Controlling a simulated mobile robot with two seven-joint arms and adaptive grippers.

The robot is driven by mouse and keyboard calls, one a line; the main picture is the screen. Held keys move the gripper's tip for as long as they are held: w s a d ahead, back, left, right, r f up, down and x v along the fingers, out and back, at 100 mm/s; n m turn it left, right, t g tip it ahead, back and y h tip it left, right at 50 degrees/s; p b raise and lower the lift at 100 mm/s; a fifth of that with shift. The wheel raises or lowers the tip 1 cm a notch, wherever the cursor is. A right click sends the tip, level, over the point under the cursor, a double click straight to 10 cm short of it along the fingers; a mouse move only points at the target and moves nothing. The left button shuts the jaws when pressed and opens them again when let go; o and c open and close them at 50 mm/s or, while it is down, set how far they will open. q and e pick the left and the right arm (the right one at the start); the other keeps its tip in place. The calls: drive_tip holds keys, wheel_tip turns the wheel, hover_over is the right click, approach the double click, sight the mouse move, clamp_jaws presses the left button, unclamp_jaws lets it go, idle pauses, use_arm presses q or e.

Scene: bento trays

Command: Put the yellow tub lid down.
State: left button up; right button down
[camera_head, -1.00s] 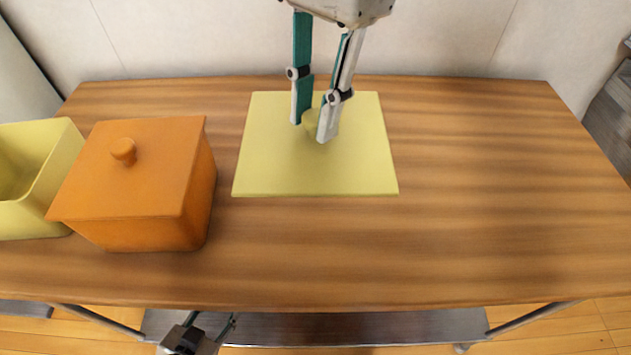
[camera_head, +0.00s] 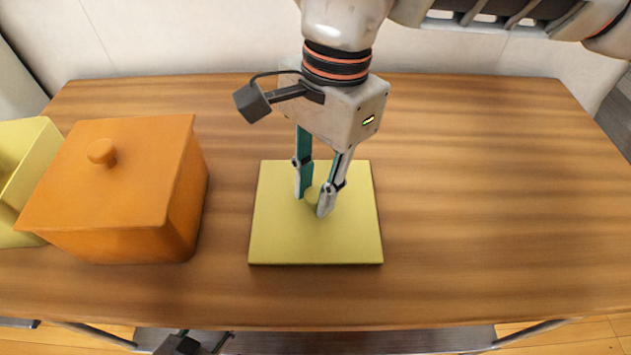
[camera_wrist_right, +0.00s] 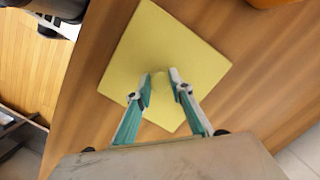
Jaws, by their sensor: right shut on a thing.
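The yellow tub lid (camera_head: 316,245) is a flat square plate with a small knob, lying level in the middle of the table. It is on the tabletop or very close above it; I cannot tell which. My right gripper (camera_head: 314,205) points down from above and is shut on the lid's knob, which its fingers partly hide. In the right wrist view, the lid (camera_wrist_right: 180,48) spreads out beyond the gripper (camera_wrist_right: 160,87), with the knob between the fingertips. My left gripper (camera_head: 205,338) shows only partly at the bottom edge, below the table's front, fingers apart and empty.
The open yellow tub (camera_head: 40,170) stands at the far left, cut by the picture edge. An orange tub (camera_head: 150,240) with its knobbed lid on stands beside it, left of the yellow lid. The table's right half is clear. A wall runs behind the table.

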drive_tip(key=shift+r, duration=0.15)
drive_tip(key=c, duration=1.8)
unclamp_jaws()
drive_tip(key=r, duration=0.4)
drive_tip(key=d+r+p, duration=0.1)
drive_tip(key=r, duration=0.3)
drive_tip(key=w+r+p, duration=0.1)
drive_tip(key=r, duration=0.3)
drive_tip(key=shift+w+d, duration=0.1)
drive_tip(key=shift+d, duration=0.05)
drive_tip(key=shift+f, duration=0.1)
